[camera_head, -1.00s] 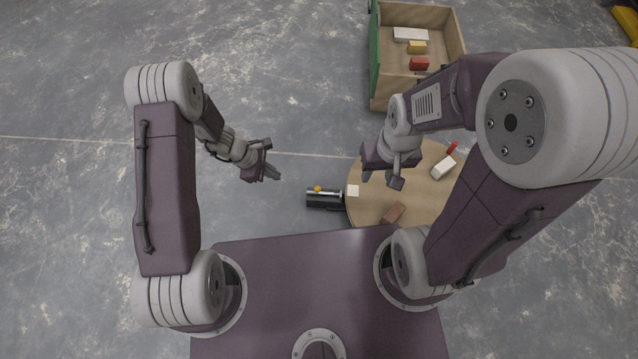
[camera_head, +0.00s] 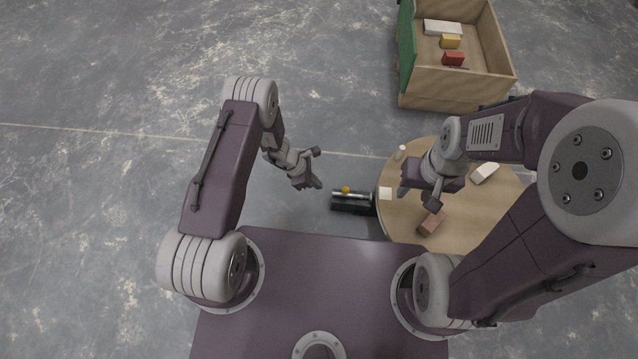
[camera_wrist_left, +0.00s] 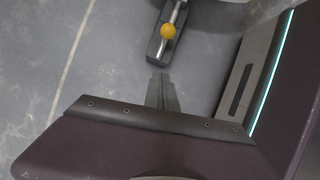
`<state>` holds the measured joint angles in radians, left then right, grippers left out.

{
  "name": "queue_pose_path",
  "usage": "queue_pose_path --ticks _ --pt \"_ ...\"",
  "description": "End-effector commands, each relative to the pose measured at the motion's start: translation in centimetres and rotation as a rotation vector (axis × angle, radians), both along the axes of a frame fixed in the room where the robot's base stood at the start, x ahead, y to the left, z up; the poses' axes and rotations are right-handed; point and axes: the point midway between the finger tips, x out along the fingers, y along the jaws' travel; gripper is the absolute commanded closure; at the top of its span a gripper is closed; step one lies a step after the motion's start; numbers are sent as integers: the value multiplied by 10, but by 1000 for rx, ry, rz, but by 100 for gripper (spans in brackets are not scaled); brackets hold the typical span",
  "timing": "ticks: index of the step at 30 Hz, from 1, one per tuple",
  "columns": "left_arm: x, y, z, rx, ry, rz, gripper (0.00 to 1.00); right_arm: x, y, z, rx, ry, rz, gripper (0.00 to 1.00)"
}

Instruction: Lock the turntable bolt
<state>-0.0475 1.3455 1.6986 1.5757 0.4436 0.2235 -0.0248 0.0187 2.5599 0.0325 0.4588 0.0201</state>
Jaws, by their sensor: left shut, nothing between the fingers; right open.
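The turntable (camera_head: 466,222) is a round wooden disc at the right. The bolt (camera_head: 351,195) lies at its left edge: a silver rod on a black base with a yellow knob (camera_head: 346,190). The bolt also shows at the top of the left wrist view (camera_wrist_left: 160,48), its yellow knob above my fingertips. My left gripper (camera_head: 314,184) is shut and empty, left of the bolt and apart from it. It shows in the left wrist view (camera_wrist_left: 161,80). My right gripper (camera_head: 416,198) is open above the turntable. Whether the rod's tip enters the turntable cannot be told.
On the turntable are a white square (camera_head: 385,193), a reddish brick (camera_head: 432,223), a white block (camera_head: 485,172) and a small pale cylinder (camera_head: 400,152). A wooden crate (camera_head: 455,88) with a green side holds several blocks at the upper right. Floor to the left is clear.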

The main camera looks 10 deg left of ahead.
Motion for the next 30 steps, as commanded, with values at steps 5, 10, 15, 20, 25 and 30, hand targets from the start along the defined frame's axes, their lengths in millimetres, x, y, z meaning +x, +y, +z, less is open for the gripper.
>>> queue_pose_path --ticks 5,10,15,20,25,30 --pt "2 -18 -46 0 1 -3 100 0 0 -34 0 0 0 59" --pt "7 -39 -59 0 -4 -5 100 0 0 -52 0 1 0 59" --pt "10 -59 -53 -1 -2 -1 100 0 0 -60 0 0 0 59" --pt "10 -66 -49 0 0 -1 100 0 0 -61 0 0 0 59" --pt "10 -66 -48 0 0 0 100 0 0 -61 0 0 0 59" --pt "10 -72 -48 0 0 -3 100 0 0 -60 0 0 0 59"
